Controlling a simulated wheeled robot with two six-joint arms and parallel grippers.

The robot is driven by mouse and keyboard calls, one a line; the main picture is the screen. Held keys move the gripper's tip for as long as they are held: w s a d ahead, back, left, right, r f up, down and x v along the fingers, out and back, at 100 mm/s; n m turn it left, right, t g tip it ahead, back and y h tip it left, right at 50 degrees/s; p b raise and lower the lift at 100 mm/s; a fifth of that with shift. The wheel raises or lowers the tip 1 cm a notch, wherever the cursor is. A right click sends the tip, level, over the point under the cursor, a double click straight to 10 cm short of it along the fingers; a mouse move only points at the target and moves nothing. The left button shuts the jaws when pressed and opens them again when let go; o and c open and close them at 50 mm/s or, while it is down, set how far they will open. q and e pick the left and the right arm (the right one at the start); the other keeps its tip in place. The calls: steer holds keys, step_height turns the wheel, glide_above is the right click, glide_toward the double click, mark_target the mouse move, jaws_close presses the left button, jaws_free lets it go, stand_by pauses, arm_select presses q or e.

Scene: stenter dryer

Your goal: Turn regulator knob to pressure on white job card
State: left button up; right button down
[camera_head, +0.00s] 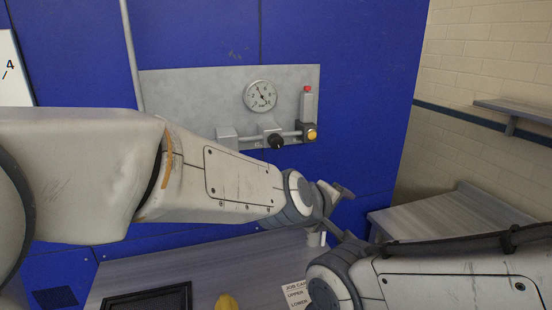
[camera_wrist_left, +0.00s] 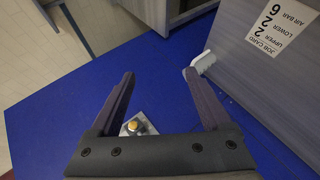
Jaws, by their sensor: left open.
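The black regulator knob (camera_head: 276,141) sits on a pipe below a round white pressure gauge (camera_head: 261,96) on a grey panel. The gauge needle is too small to read surely. The white job card (camera_head: 296,295) is partly hidden by my right arm. In the left wrist view the job card (camera_wrist_left: 278,25) is upside down and reads upper 2, lower 2, air bar 6. My left gripper (camera_head: 337,208) is open and empty, below and right of the knob and apart from it. In the left wrist view its fingers (camera_wrist_left: 163,88) are spread. My right gripper is out of view.
A yellow button (camera_head: 312,134) and a red-topped fitting (camera_head: 308,100) stand right of the knob. The yellow button also shows in the left wrist view (camera_wrist_left: 140,122). A white brush (camera_wrist_left: 205,62) lies near the bench. A black tray (camera_head: 150,300) and a yellow object (camera_head: 227,302) are on the bench.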

arm_select(q)
steer(key=w+r+n+t+y+b, duration=0.1)
steer(key=w+r+n+t+b, duration=0.15)
steer(key=w+n, duration=0.3)
steer(key=w+r+n+t+y+b, duration=0.1)
steer(key=w+n+t, duration=0.3)
steer(key=n, duration=0.3)
steer(key=n+t+y+b, duration=0.2)
steer(key=n+y+b, duration=0.2)
steer(key=n+y, duration=1)
glide_toward(277, 144)
steer(key=a+r+n+h, duration=0.2)
steer(key=n+h, duration=0.2)
steer(key=p+x, duration=0.4)
steer(key=x, duration=0.4)
steer(key=shift+w+f, duration=0.15)
steer(key=shift+f, duration=0.05)
steer(key=shift+w+a, duration=0.15)
steer(key=shift+w, duration=0.45)
steer(key=shift+f, duration=0.1)
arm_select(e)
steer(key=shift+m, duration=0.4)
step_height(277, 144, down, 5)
arm_select(q)
jaws_close()
